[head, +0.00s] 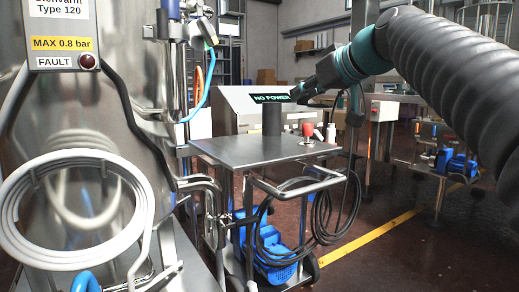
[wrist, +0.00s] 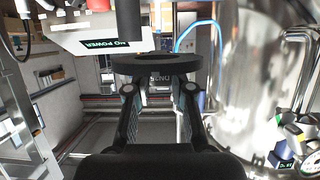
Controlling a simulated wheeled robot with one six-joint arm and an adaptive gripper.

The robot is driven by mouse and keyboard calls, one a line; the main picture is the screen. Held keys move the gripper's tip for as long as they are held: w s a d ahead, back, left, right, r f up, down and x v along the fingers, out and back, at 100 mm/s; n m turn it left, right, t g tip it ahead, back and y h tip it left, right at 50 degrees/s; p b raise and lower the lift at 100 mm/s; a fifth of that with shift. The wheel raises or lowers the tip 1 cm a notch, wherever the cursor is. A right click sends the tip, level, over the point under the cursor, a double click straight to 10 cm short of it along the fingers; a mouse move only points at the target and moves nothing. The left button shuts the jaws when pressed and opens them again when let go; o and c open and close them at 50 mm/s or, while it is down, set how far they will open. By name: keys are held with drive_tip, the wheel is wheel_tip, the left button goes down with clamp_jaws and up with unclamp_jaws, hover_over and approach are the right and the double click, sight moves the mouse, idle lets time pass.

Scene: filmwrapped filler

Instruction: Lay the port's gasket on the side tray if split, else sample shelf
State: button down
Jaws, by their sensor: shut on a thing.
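My gripper (head: 303,91) reaches in from the right in the head view, above the steel cart top (head: 225,150). In the wrist view my gripper (wrist: 158,82) has its two fingers closed on a dark ring, the gasket (wrist: 190,64). The ring is seen nearly edge-on, and I cannot tell whether it is split. In the head view the gasket cannot be made out. A dark upright cylinder (head: 271,121) stands on the cart; a dark post (wrist: 128,22) shows beyond the ring in the wrist view. I cannot identify the side tray or sample shelf.
A large steel tank (head: 100,115) with a coiled white hose (head: 25,190) fills the left. A red knob (head: 308,129) is on the cart. A "NO POWER" display (head: 272,98) is behind the cylinder.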

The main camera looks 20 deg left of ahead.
drive_tip(key=b, duration=0.1)
hover_over(255, 150)
wheel_tip(255, 150, down, 7)
drive_tip(key=shift+r, duration=0.15)
drive_tip(key=shift+f+b, duration=0.8)
drive_tip(key=shift+f, duration=1.2)
drive_tip(key=shift+f, duration=0.2)
drive_tip(key=c, duration=1)
unclamp_jaws()
drive_tip(key=shift+c, duration=0.2)
drive_tip(key=shift+r, duration=0.1)
